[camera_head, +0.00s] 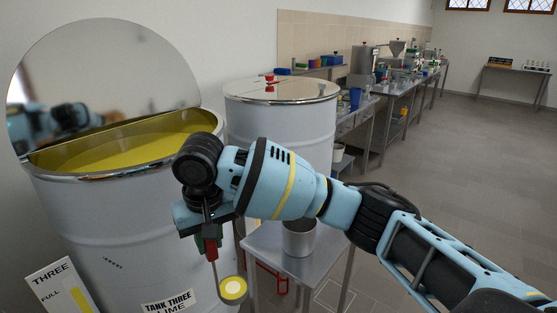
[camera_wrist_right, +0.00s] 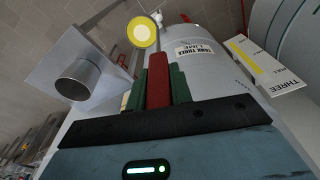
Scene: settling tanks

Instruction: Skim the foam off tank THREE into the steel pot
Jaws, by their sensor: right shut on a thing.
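Tank THREE (camera_head: 120,240) is a white drum at the left with its shiny lid (camera_head: 110,70) raised. Yellow-olive liquid (camera_head: 120,152) fills it near the rim; I cannot make out foam on the visible surface. My right gripper (camera_head: 207,242) is outside the tank's front, shut on the red handle of a skimmer (camera_head: 233,289). The skimmer hangs below the gripper; its round head shows yellow with a pale centre, also in the right wrist view (camera_wrist_right: 143,31). The steel pot (camera_head: 299,239) stands upright on a small steel table, right of the skimmer. My left gripper is out of view.
The small steel table (camera_head: 270,244) stands beside the tank. A second drum (camera_head: 290,130) with a closed lid is behind. A sign reading THREE, FULL (camera_head: 62,288) is at lower left. Benches with equipment (camera_head: 400,90) line the wall; the floor at right is clear.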

